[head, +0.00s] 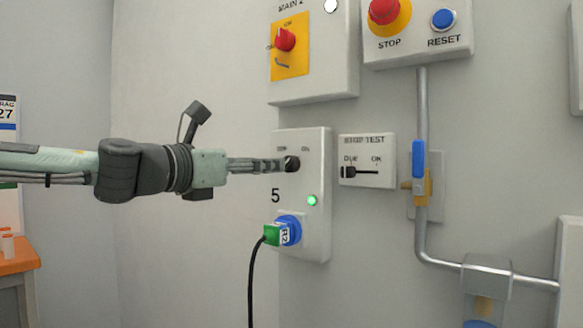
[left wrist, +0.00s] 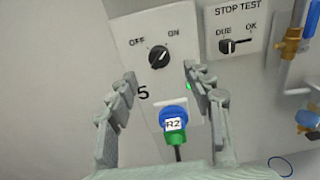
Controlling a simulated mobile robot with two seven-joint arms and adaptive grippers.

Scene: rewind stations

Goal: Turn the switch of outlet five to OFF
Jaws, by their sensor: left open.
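The outlet five box (head: 318,150) is a light grey wall panel marked 5, with a black rotary switch (head: 292,164) at its top. In the left wrist view the switch (left wrist: 159,57) sits between the OFF and ON labels, and its pale mark seems to lean toward ON. A green lamp (head: 312,200) glows below it. My left gripper (head: 279,165) points at the switch from the left in the head view. In the wrist view its open fingers (left wrist: 160,73) frame the switch; contact cannot be told. My right gripper is not in view.
A blue plug socket (head: 289,229) with a green R2 plug and black cable is below. The STOP TEST box (head: 367,162) is close on the right. The MAIN 2 box (head: 333,65) is above. A pipe with a blue-handled valve (head: 418,160) runs further right.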

